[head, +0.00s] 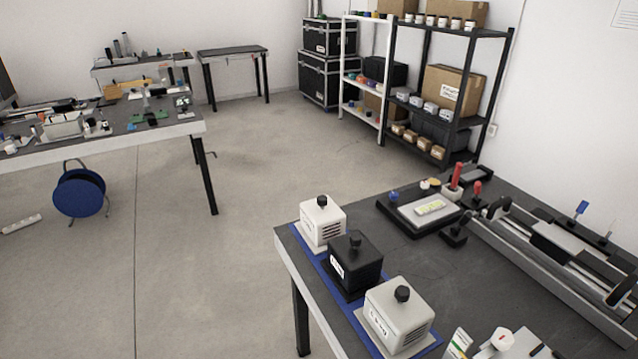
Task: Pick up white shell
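A white box-shaped shell (322,222) with side vents and a black knob on top stands at the far left corner of the near dark table. A black shell (355,266) of like shape stands in the middle of the row. A light grey-white shell (397,316), with a label and a black knob, stands nearest. All three are upright on a blue strip (307,243) along the table's left edge. Neither of my grippers shows in the head view.
The near table (440,279) has bare room right of the shells. A tray (418,214), a red-handled tool (456,178) and a long rail device (560,262) lie beyond. White parts (500,343) sit at the bottom edge. Floor is open left, toward a cluttered bench (150,130).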

